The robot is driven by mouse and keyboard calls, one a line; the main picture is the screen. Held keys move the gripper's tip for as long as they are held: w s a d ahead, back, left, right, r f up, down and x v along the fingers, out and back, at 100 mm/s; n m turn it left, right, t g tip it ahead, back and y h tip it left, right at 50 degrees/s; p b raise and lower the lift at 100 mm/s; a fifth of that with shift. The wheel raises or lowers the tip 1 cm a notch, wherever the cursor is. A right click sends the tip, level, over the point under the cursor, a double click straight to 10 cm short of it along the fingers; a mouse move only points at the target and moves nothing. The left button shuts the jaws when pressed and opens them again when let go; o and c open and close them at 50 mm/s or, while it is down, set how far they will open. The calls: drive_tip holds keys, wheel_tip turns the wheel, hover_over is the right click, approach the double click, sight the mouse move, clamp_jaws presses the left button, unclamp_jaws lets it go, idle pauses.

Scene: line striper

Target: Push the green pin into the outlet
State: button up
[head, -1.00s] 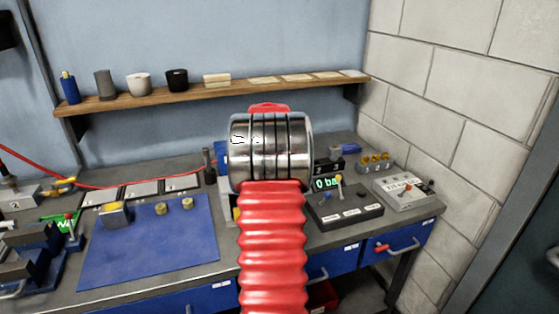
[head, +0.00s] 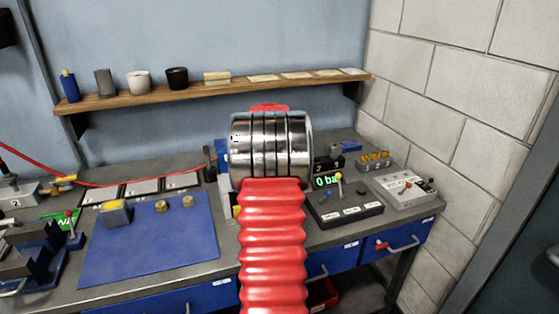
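I cannot make out the green pin or the outlet. My own arm, a red ribbed sleeve with a shiny metal joint, rises through the middle of the head view and covers part of the bench behind it. My gripper is hidden behind the arm, so its fingers and anything in them do not show.
The grey bench (head: 60,293) holds a blue mat (head: 150,250) with small brass pieces (head: 161,206) and a yellow-and-silver block (head: 116,211). A dark panel with levers (head: 345,210) and a grey control box (head: 405,190) stand at right. A wooden shelf (head: 200,92) runs behind.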

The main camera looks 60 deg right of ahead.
drive_tip(key=o, duration=1)
drive_tip(key=shift+f, duration=0.1)
drive_tip(key=shift+o, duration=0.5)
drive_tip(key=shift+o, duration=1.4)
drive_tip(key=v, duration=0.7)
drive_tip(key=shift+s, duration=0.2)
